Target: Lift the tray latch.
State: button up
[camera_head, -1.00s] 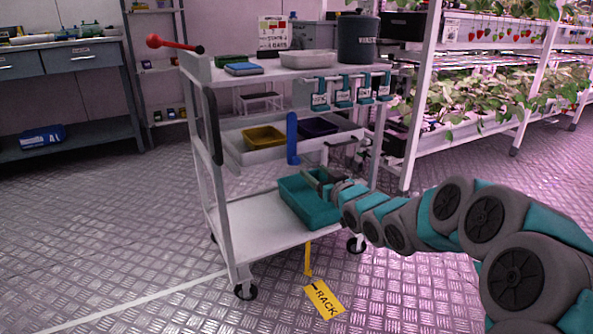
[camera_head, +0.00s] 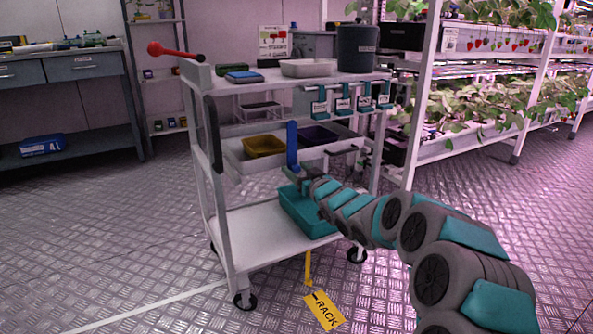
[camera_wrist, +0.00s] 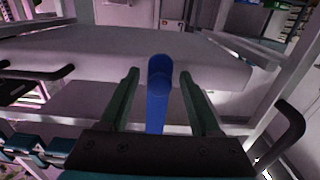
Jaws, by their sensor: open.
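The tray latch (camera_head: 292,146) is a blue upright lever on the front of the cart's middle tray (camera_head: 231,150). In the wrist view the blue latch (camera_wrist: 157,90) stands between my two fingers, with a gap on each side. My gripper (camera_wrist: 158,75) is open around it and does not visibly touch it. In the head view my gripper (camera_head: 291,172) is at the lower end of the latch, in front of the tray. The latch's lowest part is hidden by my gripper.
The middle tray holds a yellow bin (camera_head: 264,146) and a dark purple bin (camera_head: 318,135). A teal bin (camera_head: 306,215) stands on the lower shelf (camera_head: 262,235), below my arm. Plant racks stand at right.

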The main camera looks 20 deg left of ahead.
grip_shut()
dwell(0.6)
dwell(0.9)
